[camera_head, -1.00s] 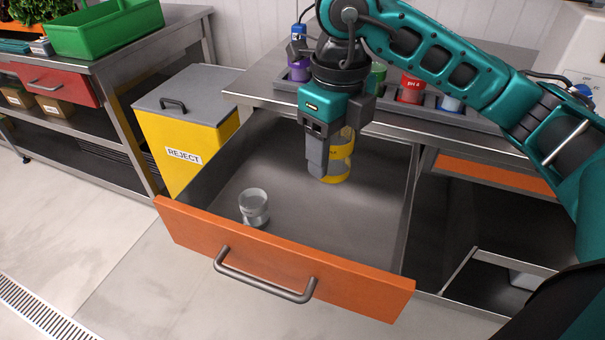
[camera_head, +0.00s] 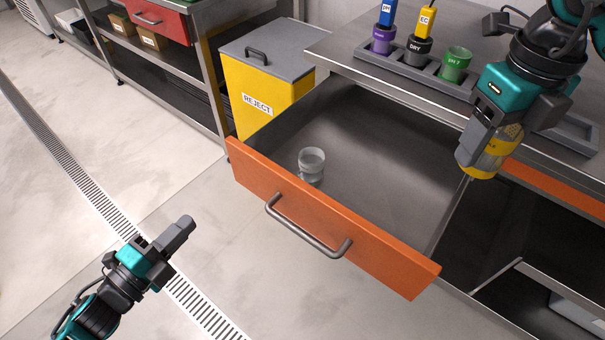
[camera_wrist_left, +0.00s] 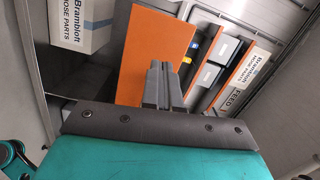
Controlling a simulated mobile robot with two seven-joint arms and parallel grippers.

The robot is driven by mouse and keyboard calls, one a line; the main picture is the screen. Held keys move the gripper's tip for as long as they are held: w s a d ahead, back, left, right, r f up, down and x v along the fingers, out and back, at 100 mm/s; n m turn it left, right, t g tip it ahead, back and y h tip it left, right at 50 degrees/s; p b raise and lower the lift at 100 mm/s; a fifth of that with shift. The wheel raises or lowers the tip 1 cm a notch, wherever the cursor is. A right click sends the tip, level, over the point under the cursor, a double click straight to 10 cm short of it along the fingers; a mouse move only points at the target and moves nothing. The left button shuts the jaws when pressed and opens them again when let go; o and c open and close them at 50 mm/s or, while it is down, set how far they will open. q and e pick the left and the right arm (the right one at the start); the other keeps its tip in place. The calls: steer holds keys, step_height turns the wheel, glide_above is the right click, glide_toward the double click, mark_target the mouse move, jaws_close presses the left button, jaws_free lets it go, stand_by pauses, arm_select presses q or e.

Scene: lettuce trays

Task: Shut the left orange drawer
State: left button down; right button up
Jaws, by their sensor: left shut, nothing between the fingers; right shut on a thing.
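The left orange drawer (camera_head: 330,235) is pulled out from the steel bench in the head view, with a dark bar handle (camera_head: 308,228) on its front. A small clear glass jar (camera_head: 311,166) stands inside it near the front. My left gripper (camera_head: 183,232) is shut and empty, apart from the drawer, to the left of its handle. In the left wrist view the shut fingers (camera_wrist_left: 162,84) show before an orange panel (camera_wrist_left: 150,50); I cannot tell which drawer it belongs to. My right gripper (camera_head: 498,122) is shut on a yellow-labelled jar (camera_head: 484,160), above the drawer's right side.
A yellow reject bin (camera_head: 265,95) stands just left of the drawer. A rack with purple, dark and green cups (camera_head: 456,65) sits on the bench. A red drawer (camera_head: 152,20) is at the back left. The floor before the drawer is clear, with a drain grate (camera_head: 90,190).

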arm_select(q)
steer(key=m+h, duration=0.2)
arm_select(e)
steer(key=shift+s+d+r, duration=0.15)
steer(key=shift+s+d, duration=0.15)
steer(key=shift+d, duration=0.1)
arm_select(q)
glide_toward(249, 173)
steer(key=shift+m+g, duration=0.3)
steer(key=shift+g, duration=0.1)
steer(key=x, duration=0.7)
steer(key=shift+a+r, duration=0.1)
steer(key=shift+a, duration=0.1)
arm_select(e)
steer(key=shift+f, duration=0.25)
arm_select(q)
steer(key=shift+w, duration=0.15)
